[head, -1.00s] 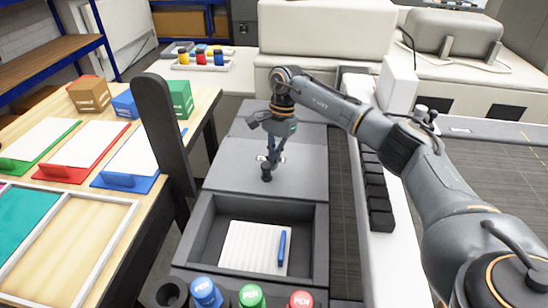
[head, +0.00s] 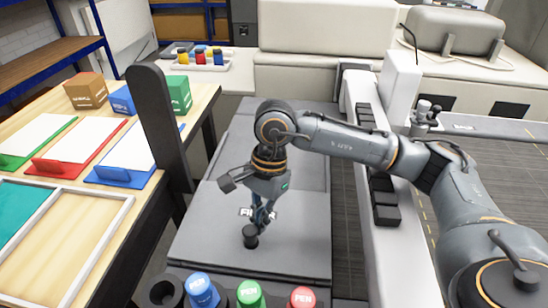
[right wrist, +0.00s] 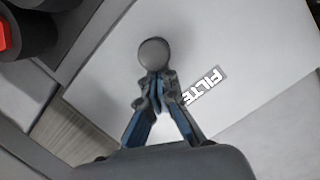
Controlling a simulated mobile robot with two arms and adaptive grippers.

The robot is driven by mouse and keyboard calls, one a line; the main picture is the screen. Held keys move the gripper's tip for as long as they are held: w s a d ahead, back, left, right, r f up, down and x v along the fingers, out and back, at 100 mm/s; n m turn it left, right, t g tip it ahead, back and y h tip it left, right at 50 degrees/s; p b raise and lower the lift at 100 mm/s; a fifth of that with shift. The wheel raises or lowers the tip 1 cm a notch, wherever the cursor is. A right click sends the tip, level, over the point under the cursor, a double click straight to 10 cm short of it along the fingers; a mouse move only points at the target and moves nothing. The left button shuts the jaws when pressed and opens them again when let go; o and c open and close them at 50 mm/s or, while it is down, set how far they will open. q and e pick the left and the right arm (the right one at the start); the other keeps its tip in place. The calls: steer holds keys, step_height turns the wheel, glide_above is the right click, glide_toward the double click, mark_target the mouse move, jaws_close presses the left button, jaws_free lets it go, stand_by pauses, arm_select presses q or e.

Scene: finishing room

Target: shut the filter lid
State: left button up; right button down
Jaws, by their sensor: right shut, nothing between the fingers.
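The filter lid (head: 300,250) is a flat grey plate with a "FILTER" label and a dark round knob (head: 250,237) near its front edge. It lies over the compartment, whose inside is hidden. My right gripper (head: 260,218) is shut and empty, pointing down right behind the knob, at or very near it. In the right wrist view, the closed fingertips (right wrist: 158,77) are beside the knob (right wrist: 153,52), with the lid (right wrist: 245,35) under them. I cannot tell whether the front edge has a thin gap left. My left gripper is not in view.
A dark upright post (head: 160,125) stands on the left, beside a wooden table with colored trays. A white rail with black blocks (head: 386,205) runs on the right.

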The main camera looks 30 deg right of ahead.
mark_target(268, 229)
steer(key=shift+s+a, duration=0.35)
steer(key=shift+s, duration=0.15)
steer(key=v, duration=1.2)
steer(key=shift+w, duration=0.1)
